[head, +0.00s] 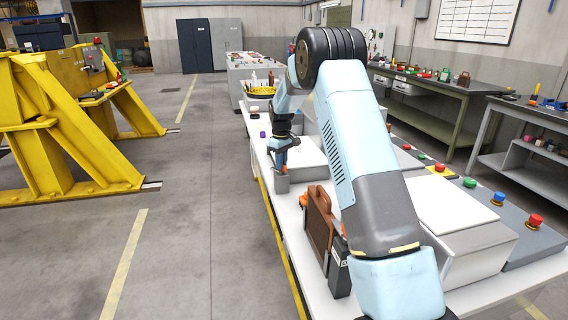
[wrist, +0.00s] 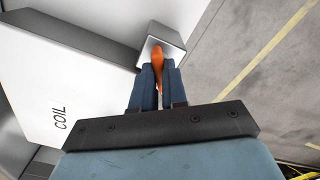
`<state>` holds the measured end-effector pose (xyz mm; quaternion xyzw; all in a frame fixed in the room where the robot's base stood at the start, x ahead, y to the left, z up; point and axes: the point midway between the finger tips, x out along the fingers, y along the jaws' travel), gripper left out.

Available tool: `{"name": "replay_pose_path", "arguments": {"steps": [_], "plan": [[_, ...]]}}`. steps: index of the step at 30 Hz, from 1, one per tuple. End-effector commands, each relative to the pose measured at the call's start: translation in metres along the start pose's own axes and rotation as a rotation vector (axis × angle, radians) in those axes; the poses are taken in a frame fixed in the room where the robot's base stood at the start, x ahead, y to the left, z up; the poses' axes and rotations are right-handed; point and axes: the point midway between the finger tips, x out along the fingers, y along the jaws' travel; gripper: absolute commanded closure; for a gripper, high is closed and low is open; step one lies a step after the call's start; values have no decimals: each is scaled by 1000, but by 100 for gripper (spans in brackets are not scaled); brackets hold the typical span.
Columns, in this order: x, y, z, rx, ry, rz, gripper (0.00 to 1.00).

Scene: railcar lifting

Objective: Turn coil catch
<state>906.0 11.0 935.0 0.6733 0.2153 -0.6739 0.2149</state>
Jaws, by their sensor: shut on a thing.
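The coil catch shows in the wrist view as an orange lever (wrist: 158,66) on a small grey block (wrist: 160,38), beside a white panel marked COIL (wrist: 80,95). My gripper (wrist: 159,75) has its two blue fingers shut on the orange lever, one on each side. In the head view my gripper (head: 282,158) points down at the near left edge of the white bench, over the grey block (head: 281,183). A bit of orange (head: 294,141) shows at the gripper there.
A brown case (head: 319,222) and a dark box (head: 340,268) stand on the bench nearer to me. Red, green and blue buttons (head: 498,197) line the consoles on the right. Yellow steel frames (head: 60,130) stand at left. The floor between (head: 200,220) is clear.

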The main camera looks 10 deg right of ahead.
Motion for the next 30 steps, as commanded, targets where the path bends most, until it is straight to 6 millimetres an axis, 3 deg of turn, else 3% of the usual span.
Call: {"name": "replay_pose_path", "arguments": {"steps": [18,30], "plan": [[-2,0,-3,563,9,3,100],[-2,0,-3,791,9,2,100]]}}
